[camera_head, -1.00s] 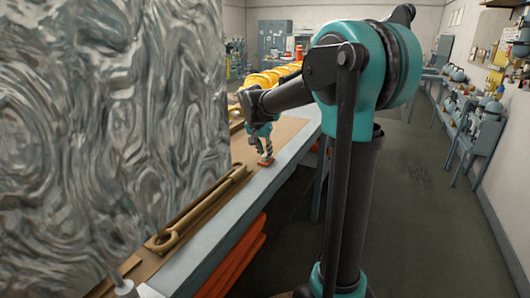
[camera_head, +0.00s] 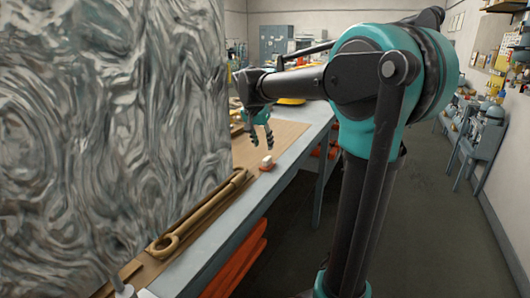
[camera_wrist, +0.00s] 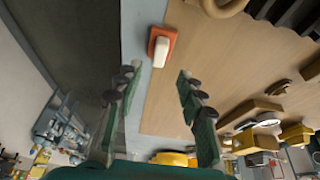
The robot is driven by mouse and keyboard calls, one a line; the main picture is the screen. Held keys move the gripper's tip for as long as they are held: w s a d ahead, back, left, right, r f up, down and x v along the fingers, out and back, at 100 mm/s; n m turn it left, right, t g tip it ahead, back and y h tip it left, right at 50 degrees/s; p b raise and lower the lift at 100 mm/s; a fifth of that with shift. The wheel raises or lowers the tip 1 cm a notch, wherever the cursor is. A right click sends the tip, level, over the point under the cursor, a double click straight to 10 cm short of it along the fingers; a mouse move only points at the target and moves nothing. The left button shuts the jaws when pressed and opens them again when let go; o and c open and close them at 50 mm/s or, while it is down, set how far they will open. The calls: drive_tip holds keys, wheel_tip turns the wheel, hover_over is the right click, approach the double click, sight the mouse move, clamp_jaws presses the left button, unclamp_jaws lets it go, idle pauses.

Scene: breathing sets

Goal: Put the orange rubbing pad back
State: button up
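The orange rubbing pad (camera_head: 267,164) has a white block on top and sits at the edge of the wooden bench top. In the wrist view the orange pad (camera_wrist: 163,41) lies beyond the fingertips, partly over the brown board and the grey bench edge. My gripper (camera_head: 262,142) is above the bench, apart from the pad and up to its left. In the wrist view my gripper (camera_wrist: 156,72) has its fingers spread wide with nothing between them.
A large grey swirled panel (camera_head: 110,120) fills the left. A long brass-coloured tool (camera_head: 200,215) lies along the bench. Yellow items (camera_wrist: 175,159) sit further along the bench. The grey bench edge (camera_head: 225,222) runs toward me, with orange items (camera_head: 238,262) below.

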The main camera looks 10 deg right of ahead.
drive_tip(key=shift+v, duration=2.1)
